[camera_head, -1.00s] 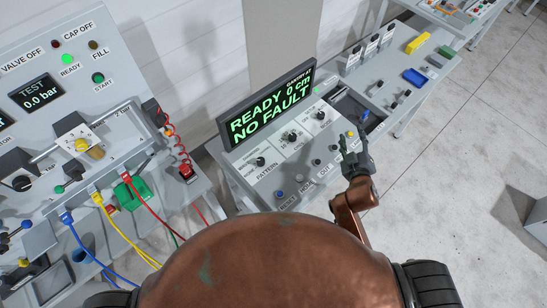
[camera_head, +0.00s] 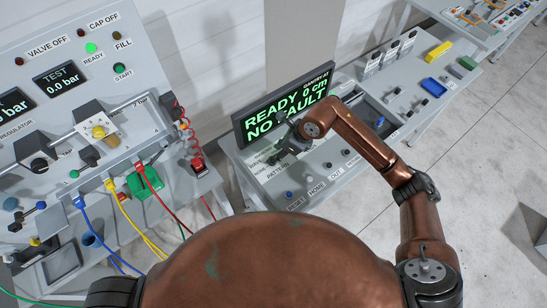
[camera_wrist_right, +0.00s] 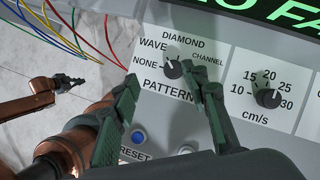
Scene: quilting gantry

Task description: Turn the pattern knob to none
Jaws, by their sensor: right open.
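The pattern knob (camera_wrist_right: 173,68) is a small round black knob on the light grey panel. Labels NONE, WAVE, DIAMOND and CHANNEL stand around it, and PATTERN is below. Its pale mark seems to point up and left, towards WAVE. My right gripper (camera_wrist_right: 170,88) is open, with one dark finger on each side of the knob in the wrist view. Contact cannot be told. In the head view my right gripper (camera_head: 288,146) is over the panel and partly covers the knobs. A copper arm with a dark gripper (camera_wrist_right: 68,80), seemingly my left, shows far below at left in the wrist view.
The speed knob (camera_wrist_right: 268,98) is right of the pattern knob. A blue button (camera_wrist_right: 138,136) sits below, near RESET. The display (camera_head: 290,105) stands behind the panel, partly covered by my arm. A test bench (camera_head: 120,70) with cables is at left.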

